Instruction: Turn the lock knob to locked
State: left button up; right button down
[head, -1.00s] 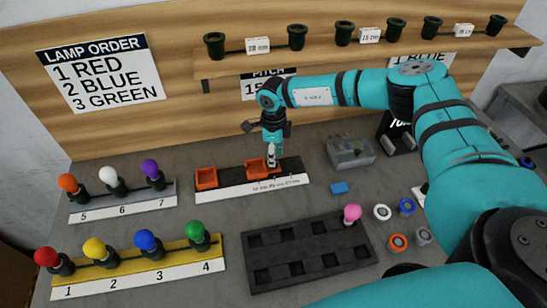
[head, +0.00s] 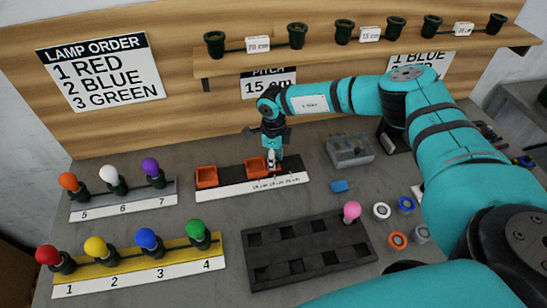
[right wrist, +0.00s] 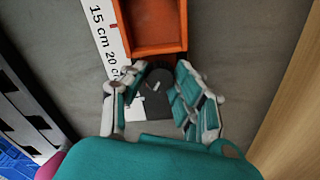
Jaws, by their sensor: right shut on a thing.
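The pitch fixture (head: 234,179) is a dark rail with two orange trays and a white strip marked in cm. My right gripper (head: 272,160) points down at the rail's right end, just right of the right orange tray (head: 256,166). In the right wrist view, the fingers of my right gripper (right wrist: 157,92) are closed around a small dark lock knob (right wrist: 154,103), next to the orange tray (right wrist: 153,25). The fingers cover parts of the knob, and I cannot read its lock position. My left gripper is not in view.
A grey metal block (head: 349,150) and a blue piece (head: 339,187) lie to the right. Coloured lamps stand on a yellow rack (head: 130,270) and a grey rack (head: 122,199) at left. Several rings lie at right.

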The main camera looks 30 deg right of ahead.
jog(key=shift+w+m, duration=0.1)
jog(key=shift+m, duration=0.5)
jog(key=c, duration=1.3)
grip_release()
